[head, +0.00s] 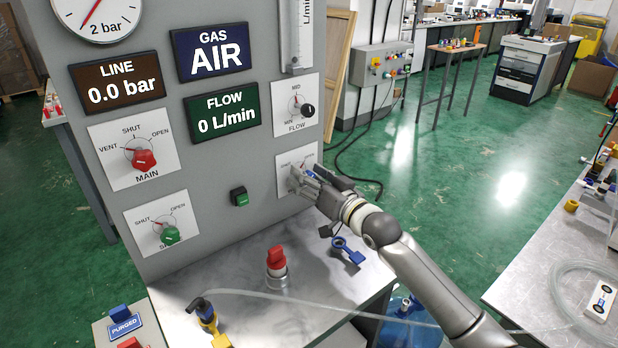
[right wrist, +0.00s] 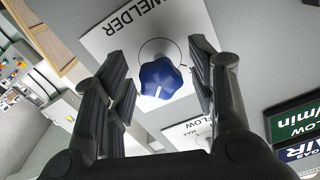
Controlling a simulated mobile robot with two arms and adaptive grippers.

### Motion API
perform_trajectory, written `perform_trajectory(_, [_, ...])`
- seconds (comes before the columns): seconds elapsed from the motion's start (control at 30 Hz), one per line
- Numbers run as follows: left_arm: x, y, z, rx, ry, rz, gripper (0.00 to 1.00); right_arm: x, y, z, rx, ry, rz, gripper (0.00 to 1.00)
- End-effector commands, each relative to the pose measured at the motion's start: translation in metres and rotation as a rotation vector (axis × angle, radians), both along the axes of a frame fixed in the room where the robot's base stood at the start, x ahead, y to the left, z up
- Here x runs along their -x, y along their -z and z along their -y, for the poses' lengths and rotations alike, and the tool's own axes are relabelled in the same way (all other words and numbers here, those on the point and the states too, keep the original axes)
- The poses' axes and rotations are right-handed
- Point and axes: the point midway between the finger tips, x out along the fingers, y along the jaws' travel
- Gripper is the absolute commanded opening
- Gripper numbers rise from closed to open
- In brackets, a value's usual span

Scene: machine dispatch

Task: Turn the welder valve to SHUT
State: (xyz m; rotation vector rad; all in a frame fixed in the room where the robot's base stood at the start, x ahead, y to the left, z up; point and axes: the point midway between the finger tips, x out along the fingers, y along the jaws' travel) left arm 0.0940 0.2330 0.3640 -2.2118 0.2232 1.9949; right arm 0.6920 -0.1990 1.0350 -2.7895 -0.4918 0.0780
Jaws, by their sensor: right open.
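The welder valve is a blue knob (right wrist: 160,78) on a white plate marked WELDER (right wrist: 108,42), upside down in the right wrist view. A white mark on the knob points towards the bottom of that view. In the head view the plate (head: 284,185) is at the panel's lower right, its knob mostly hidden by my right gripper (head: 308,178). In the right wrist view my right gripper (right wrist: 160,88) is open, with a finger on each side of the knob and gaps between. My left gripper is not in view.
The red MAIN knob (head: 144,159), a green knob (head: 170,236) and the black FLOW knob (head: 307,110) share the panel. A green button (head: 240,197) is left of the welder plate. Below, a red-topped fitting (head: 277,262) and a blue key-shaped part (head: 347,251) are on the bench.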

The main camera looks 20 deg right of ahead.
Motion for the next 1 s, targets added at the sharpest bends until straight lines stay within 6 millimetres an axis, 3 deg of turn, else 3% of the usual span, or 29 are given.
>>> perform_trajectory(0.03, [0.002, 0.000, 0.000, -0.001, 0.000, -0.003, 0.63, 0.000, 0.000, 0.000, 0.000, 0.000, 0.000, 0.50])
perform_trajectory(0.4, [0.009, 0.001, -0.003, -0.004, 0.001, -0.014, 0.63, 0.000, 0.000, 0.000, 0.000, 0.000, 0.000, 0.04])
perform_trajectory(0.73, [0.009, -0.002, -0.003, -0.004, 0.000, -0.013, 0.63, 0.000, -0.001, 0.000, 0.052, 0.000, 0.019, 0.04])
perform_trajectory(1.0, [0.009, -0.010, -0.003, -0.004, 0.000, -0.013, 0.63, 0.000, -0.001, 0.000, 0.224, 0.001, 0.080, 0.04])
